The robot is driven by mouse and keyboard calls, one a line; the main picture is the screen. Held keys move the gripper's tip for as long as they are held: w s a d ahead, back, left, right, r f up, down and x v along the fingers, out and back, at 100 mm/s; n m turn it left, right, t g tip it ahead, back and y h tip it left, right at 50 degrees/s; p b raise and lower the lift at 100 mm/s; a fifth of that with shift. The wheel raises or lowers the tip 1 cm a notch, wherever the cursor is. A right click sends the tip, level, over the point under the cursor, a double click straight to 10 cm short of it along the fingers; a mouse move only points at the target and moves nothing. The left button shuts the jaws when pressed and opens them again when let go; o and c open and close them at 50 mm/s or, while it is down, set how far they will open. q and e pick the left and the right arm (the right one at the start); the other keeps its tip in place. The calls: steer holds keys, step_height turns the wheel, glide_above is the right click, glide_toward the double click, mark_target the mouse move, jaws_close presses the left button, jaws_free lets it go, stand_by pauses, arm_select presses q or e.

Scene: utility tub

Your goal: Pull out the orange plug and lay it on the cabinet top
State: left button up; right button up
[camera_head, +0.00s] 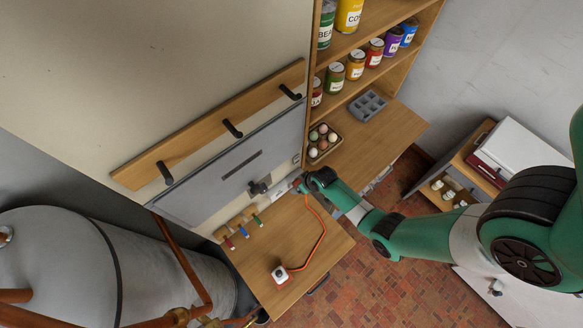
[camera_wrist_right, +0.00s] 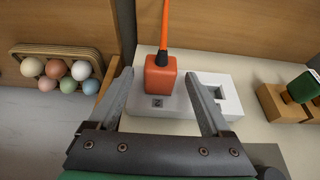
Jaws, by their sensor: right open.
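The orange plug (camera_wrist_right: 160,77) sits in the white socket block (camera_wrist_right: 222,82), its orange cord rising from it. An empty socket opening shows beside it. My right gripper (camera_wrist_right: 158,74) is open, one finger on each side of the plug, with gaps visible on both sides. In the head view my right gripper (camera_head: 301,184) is at the wall end of the wooden cabinet top (camera_head: 258,262) and hides the plug. The cord (camera_head: 322,240) runs over the cabinet top to a small white and red device (camera_head: 281,275). My left gripper is not in view.
Small coloured pegs in wooden holders (camera_head: 241,227) stand along the wall side of the cabinet top. A grey panel (camera_head: 232,170) with a dark handle is above. An egg tray (camera_head: 322,141) is on the neighbouring counter. The cabinet top between holders and device is clear.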

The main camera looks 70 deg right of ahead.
steer(key=shift+f, duration=0.15)
steer(key=shift+c, duration=0.3)
jaws_close()
steer(key=shift+s+a+p, duration=0.35)
steer(key=shift+s+p, duration=0.1)
steer(key=shift+s, duration=0.25)
steer(key=shift+s+a+p, duration=0.3)
steer(key=shift+s+p, duration=0.1)
steer(key=shift+s, duration=0.3)
steer(key=shift+s+a+p, duration=0.35)
steer(key=shift+s+p, duration=0.1)
steer(key=shift+s, duration=0.25)
